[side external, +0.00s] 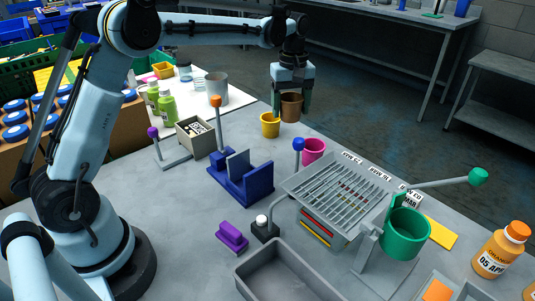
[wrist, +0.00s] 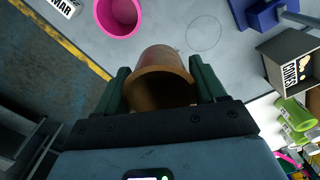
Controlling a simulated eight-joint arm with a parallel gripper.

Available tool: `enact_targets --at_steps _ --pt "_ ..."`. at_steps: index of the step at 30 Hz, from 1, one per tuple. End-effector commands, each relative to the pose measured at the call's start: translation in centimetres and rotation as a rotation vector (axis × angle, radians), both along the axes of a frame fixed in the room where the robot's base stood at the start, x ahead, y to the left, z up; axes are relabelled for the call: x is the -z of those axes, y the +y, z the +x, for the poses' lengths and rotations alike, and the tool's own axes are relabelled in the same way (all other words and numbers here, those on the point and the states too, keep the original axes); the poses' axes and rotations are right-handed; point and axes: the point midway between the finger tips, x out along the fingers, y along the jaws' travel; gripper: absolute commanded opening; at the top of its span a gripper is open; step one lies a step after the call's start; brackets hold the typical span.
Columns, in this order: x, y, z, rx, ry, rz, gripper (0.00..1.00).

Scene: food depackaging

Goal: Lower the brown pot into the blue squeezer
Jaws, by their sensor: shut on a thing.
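The brown pot (side external: 291,107) is held between the two green fingers of my gripper (side external: 291,101), above the table's far edge. In the wrist view the pot (wrist: 162,75) sits between the fingers (wrist: 160,84), with its open mouth toward the camera. It looks upright in the side view. The blue squeezer (side external: 243,182), a dark blue block with upright plates, stands on the table to the left of and nearer than the pot, clearly apart from it. Part of a blue body, likely the squeezer (wrist: 262,14), shows at the upper right of the wrist view.
A yellow cup (side external: 270,124) stands close to the left of the pot. A pink cup (side external: 313,150) and a blue-knobbed lever (side external: 298,146) are nearer. A slatted rack (side external: 340,190) and a green cup holder (side external: 404,232) stand right. A labelled box (side external: 195,138) stands left.

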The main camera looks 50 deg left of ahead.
Motion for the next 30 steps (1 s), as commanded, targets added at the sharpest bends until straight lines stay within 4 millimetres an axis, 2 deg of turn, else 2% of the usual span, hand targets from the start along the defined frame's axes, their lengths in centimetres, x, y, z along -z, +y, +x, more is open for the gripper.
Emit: enact_targets --at_steps 9,17,21,30 --pt "-3.3 -1.1 -4.4 0.001 0.0 0.0 0.36" --pt "-4.9 -2.1 -8.3 0.0 0.0 0.0 0.36" --pt "-5.0 -2.7 -10.7 0.002 0.0 0.0 0.36" --pt "-3.8 -3.8 -15.3 0.001 0.0 0.0 0.36"
